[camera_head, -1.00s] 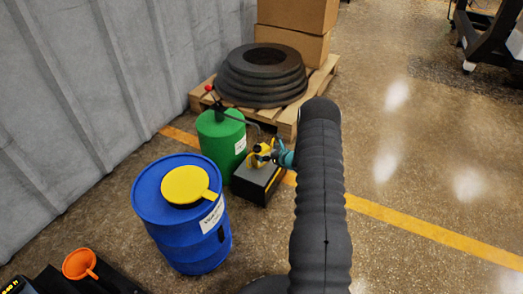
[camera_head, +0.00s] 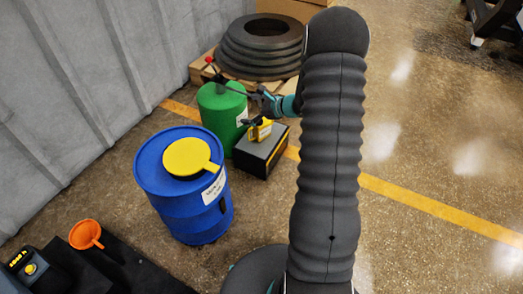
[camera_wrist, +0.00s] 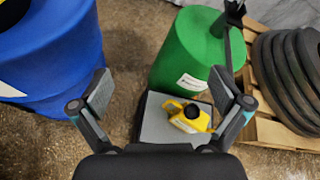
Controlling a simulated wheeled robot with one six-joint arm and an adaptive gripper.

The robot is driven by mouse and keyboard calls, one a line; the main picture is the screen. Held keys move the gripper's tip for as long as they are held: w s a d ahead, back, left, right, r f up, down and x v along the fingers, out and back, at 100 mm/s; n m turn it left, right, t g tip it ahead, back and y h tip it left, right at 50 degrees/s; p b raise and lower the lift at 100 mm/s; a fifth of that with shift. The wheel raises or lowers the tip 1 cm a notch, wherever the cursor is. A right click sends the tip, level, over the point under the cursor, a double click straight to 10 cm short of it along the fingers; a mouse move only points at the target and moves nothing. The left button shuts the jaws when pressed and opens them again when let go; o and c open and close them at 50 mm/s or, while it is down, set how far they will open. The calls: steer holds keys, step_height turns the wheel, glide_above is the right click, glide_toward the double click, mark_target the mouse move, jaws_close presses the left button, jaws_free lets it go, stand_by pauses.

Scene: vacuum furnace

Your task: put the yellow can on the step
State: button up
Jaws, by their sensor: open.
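The yellow can (camera_head: 262,132) with a black cap stands on the grey top of the dark step (camera_head: 252,154). In the wrist view the can (camera_wrist: 190,121) is upright on the step's top (camera_wrist: 156,122), towards its right part. My gripper (camera_head: 258,98) is above and slightly behind the can in the head view, apart from it. In the wrist view my gripper (camera_wrist: 161,88) is open, with its fingers wide apart and nothing between them. The can sits below and between the fingers in that picture, nearer the right one.
A green drum (camera_head: 219,112) with a dark lever stands close behind the step. A blue drum (camera_head: 185,205) with a yellow lid stands to its left. Stacked black rings (camera_head: 258,65) lie on a pallet behind. The floor to the right is open.

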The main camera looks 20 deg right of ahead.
steer(key=s+a+r+n+g, duration=0.6)
steer(key=s+a+r+n, duration=0.7)
steer(key=s+a+r, duration=0.25)
steer(key=s+d+r+n+h, duration=0.1)
steer(key=s+r+n+h, duration=0.1)
steer(key=s, duration=0.5)
steer(key=s+d+r+n+t+h, duration=0.1)
steer(key=s+r+n+h, duration=0.1)
steer(key=s+n, duration=0.3)
steer(key=s+d+r+n+h, duration=0.1)
steer(key=s+n+h, duration=0.3)
steer(key=s, duration=0.6)
steer(key=shift+s+r, duration=0.15)
steer(key=shift+r, duration=0.7)
